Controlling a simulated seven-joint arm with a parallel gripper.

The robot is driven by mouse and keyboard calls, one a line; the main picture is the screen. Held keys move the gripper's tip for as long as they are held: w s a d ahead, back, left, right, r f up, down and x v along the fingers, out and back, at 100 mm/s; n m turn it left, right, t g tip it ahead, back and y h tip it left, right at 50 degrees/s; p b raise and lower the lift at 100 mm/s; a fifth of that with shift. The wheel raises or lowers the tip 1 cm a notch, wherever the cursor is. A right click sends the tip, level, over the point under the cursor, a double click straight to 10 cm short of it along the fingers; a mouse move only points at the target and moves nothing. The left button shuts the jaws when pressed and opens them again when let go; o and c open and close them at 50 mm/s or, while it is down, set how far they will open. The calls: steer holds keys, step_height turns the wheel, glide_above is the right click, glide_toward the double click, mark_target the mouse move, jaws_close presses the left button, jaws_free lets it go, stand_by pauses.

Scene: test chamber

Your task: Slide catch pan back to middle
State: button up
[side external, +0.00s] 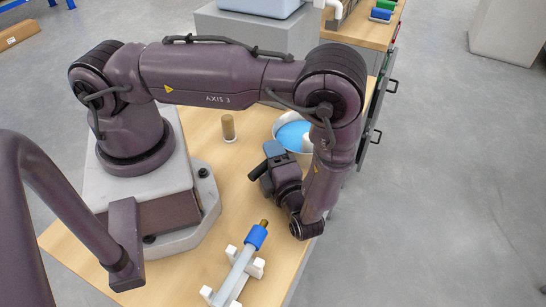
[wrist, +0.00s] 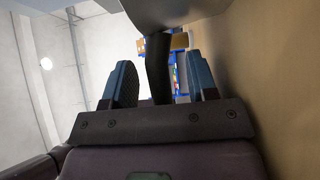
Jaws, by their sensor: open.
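The catch pan (side external: 279,127) appears to be the round, pale pan with a blue inside, at the table's right side behind my gripper. A white shape stands in it, partly hidden by my arm. My gripper (side external: 272,150) is low in front of the pan, its fingers open. In the wrist view the blue-grey fingers (wrist: 160,78) stand apart on either side of a dark bar, seemingly the pan's handle (wrist: 157,66). The pan's grey wall (wrist: 180,12) fills the top there. Contact between fingers and handle cannot be told.
A brown cylinder (side external: 228,127) stands left of the pan on the wooden table (side external: 240,190). A rod with a blue sleeve (side external: 256,237) lies on white holders (side external: 252,264) in front of my gripper. A grey block with a pale blue bin (side external: 262,7) stands behind.

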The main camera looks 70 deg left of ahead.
steer(key=d, duration=1.3)
steer(key=shift+w, duration=0.15)
steer(key=w+a+r+n+g+h, duration=0.25)
steer(key=r+n+h, duration=0.25)
steer(key=r+n, duration=0.45)
steer(key=w+a+r+n+g+h, duration=0.1)
steer(key=a+r+n+h, duration=0.2)
steer(key=r+n+h, duration=0.45)
steer(key=s+a+r+n+t+h, duration=0.2)
steer(key=s+a+r+n+t, duration=0.1)
steer(key=r+n, duration=0.4)
steer(key=s+a+r+n+t+h, duration=0.3)
steer(key=s+r+n+t, duration=0.2)
steer(key=r+n, duration=0.3)
steer(key=shift+s+a+r+n+t, duration=0.3)
steer(key=shift+n+t, duration=0.45)
steer(key=shift+n, duration=1.15)
steer(key=shift+h, duration=0.25)
